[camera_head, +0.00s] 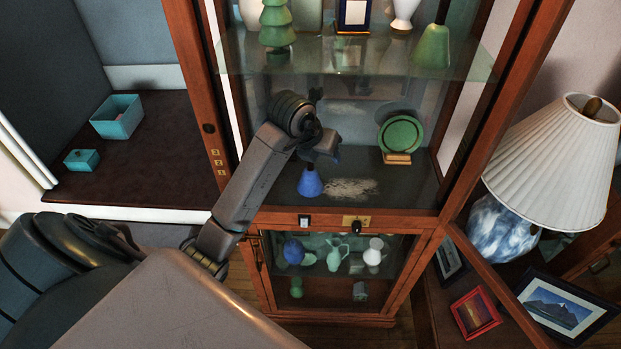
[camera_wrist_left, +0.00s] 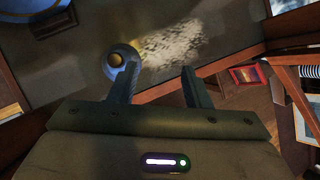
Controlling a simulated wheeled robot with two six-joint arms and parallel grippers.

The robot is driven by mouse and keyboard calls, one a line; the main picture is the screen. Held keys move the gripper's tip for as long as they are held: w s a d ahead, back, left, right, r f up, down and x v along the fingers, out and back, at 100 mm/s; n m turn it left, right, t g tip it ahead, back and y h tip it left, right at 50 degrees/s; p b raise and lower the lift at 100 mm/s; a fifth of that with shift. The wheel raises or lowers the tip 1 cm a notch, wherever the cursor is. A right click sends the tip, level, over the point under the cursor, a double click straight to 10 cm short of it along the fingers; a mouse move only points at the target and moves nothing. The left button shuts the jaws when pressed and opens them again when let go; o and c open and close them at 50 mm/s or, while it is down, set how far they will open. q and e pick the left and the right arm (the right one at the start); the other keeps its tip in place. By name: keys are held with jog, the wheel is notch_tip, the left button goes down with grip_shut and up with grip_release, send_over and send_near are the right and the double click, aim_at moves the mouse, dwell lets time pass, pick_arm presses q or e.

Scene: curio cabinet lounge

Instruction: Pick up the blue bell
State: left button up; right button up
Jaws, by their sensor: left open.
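The blue bell (camera_head: 310,182) stands upright on the cabinet's dark middle shelf, near the front. My left gripper (camera_head: 322,148) is above it, at the end of the arm coming in from the left. In the left wrist view the bell (camera_wrist_left: 122,60) is seen from above as a round blue shape with a tan top. It lies by the tip of the left-hand finger, not centred between the fingers of the open gripper (camera_wrist_left: 158,80). Nothing is between the fingers. I cannot tell whether the finger touches the bell. My right gripper is not in view.
A pale worn patch (camera_head: 352,189) lies right of the bell. A green plate (camera_head: 401,135) stands on a small stand farther back. A glass shelf (camera_head: 350,62) with a green bell (camera_head: 432,47) is above. Wooden cabinet posts flank the opening. A lamp (camera_head: 556,150) stands at right.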

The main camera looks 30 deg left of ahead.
aim_at(310, 170)
pick_arm(q)
jog(key=a+b, duration=0.1)
jog(key=a+f+n+g+y, duration=0.1)
jog(key=a+y+b, duration=0.1)
jog(key=a, duration=0.1)
jog(key=shift+s+f+g+b, duration=0.3)
jog(key=shift+s+f+g, duration=0.05)
jog(key=shift+g, duration=0.05)
jog(key=shift+w+a+f, duration=0.1)
jog(key=shift+w+f, duration=0.05)
jog(key=shift+f, duration=0.05)
jog(key=b+x, duration=0.4)
jog(key=b, duration=0.1)
jog(key=shift+w+a+f, duration=0.1)
jog(key=shift+w+a, duration=0.05)
jog(key=shift+w+f, duration=0.2)
jog(key=shift+f, duration=0.05)
jog(key=shift+r, duration=0.1)
